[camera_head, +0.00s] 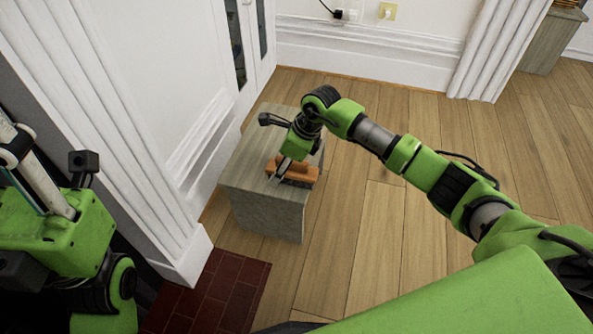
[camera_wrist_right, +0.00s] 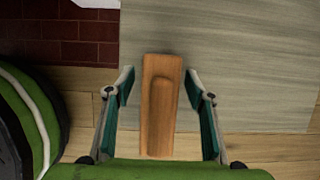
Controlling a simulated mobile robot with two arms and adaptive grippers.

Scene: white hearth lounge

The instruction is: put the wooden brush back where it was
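The wooden brush (camera_head: 302,172) lies on top of the small grey wood-grain table (camera_head: 246,165), near its front right edge. In the right wrist view the brush (camera_wrist_right: 161,110) is an orange-brown block with a raised grip, seen from above. My right gripper (camera_wrist_right: 159,80) is open, with one finger on each side of the brush and a gap on both sides. In the head view my right gripper (camera_head: 281,171) is at the brush from above and partly covers it. My left arm is at the lower left; part of its gripper (camera_head: 40,175) shows, but its opening is unclear.
The table stands close to the white wall and fluted pilaster (camera_head: 130,120) on its left. Dark red brick tiles (camera_head: 215,295) lie in front of it. Wooden floor (camera_head: 375,215) is open to the right. A white glazed cabinet (camera_head: 250,40) stands behind.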

